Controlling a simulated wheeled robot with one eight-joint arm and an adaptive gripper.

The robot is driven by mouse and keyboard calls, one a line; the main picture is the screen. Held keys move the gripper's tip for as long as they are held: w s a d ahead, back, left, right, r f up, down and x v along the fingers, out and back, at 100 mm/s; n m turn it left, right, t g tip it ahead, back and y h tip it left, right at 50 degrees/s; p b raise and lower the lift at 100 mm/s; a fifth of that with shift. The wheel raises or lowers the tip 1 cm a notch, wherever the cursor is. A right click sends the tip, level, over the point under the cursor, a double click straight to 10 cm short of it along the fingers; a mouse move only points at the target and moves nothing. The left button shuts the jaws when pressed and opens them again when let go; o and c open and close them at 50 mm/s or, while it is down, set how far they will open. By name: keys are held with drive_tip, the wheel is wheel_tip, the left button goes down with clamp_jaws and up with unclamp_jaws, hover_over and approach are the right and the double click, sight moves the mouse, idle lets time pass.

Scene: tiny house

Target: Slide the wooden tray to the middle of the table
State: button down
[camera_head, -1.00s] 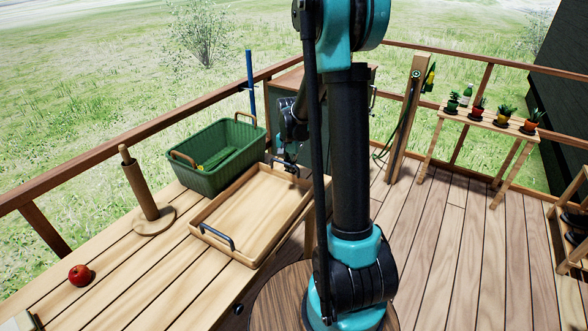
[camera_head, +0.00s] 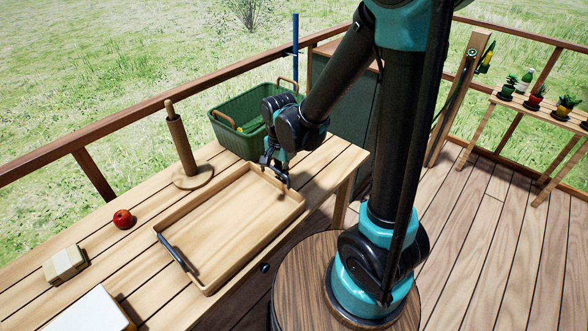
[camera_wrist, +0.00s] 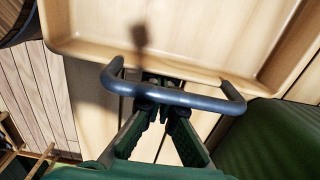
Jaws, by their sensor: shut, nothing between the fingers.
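The wooden tray (camera_head: 226,217) is a shallow, light-brown rectangle lying flat on the wooden table (camera_head: 325,165), near its front edge. One dark handle (camera_head: 172,252) is at its near-left end. My gripper (camera_head: 275,172) is at the opposite, far end, beside the green crate. In the wrist view, that end's dark handle (camera_wrist: 180,97) crosses over my gripper's fingers (camera_wrist: 158,84). The fingertips are shut together and empty, at the gap between handle bar and tray wall (camera_wrist: 120,50). Contact with the handle cannot be told.
The green crate (camera_head: 228,138) stands behind my gripper. A wooden upright holder (camera_head: 182,145) stands close behind the tray. A red apple (camera_head: 122,219), a small block (camera_head: 65,264) and a white box (camera_head: 90,312) are on the left. Bare table lies between apple and tray.

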drive_tip(key=shift+s+a, duration=0.7)
drive_tip(key=shift+s, duration=0.05)
drive_tip(key=shift+w+d, duration=0.1)
drive_tip(key=shift+w+d, duration=0.25)
drive_tip(key=shift+w, duration=0.05)
drive_tip(key=shift+w+d+r, duration=0.2)
drive_tip(key=shift+w+d, duration=0.35)
drive_tip(key=shift+d, duration=0.05)
drive_tip(key=shift+w+d+r, duration=0.15)
drive_tip(key=shift+w+d, duration=0.4)
wheel_tip(320, 180, up, 9)
drive_tip(key=s+d+f+n+t, duration=0.1)
drive_tip(key=s+d+f+n, duration=0.1)
drive_tip(key=d, duration=0.4)
drive_tip(key=s+d+f+n+t, duration=0.1)
drive_tip(key=s+d+f+n, duration=0.1)
drive_tip(key=d+n, duration=0.2)
drive_tip(key=s+d+f+n+t, duration=0.2)
drive_tip(key=s+d, duration=0.1)
drive_tip(key=d, duration=0.4)
drive_tip(key=shift+d+f+n, duration=0.35)
drive_tip(key=shift+n, duration=0.05)
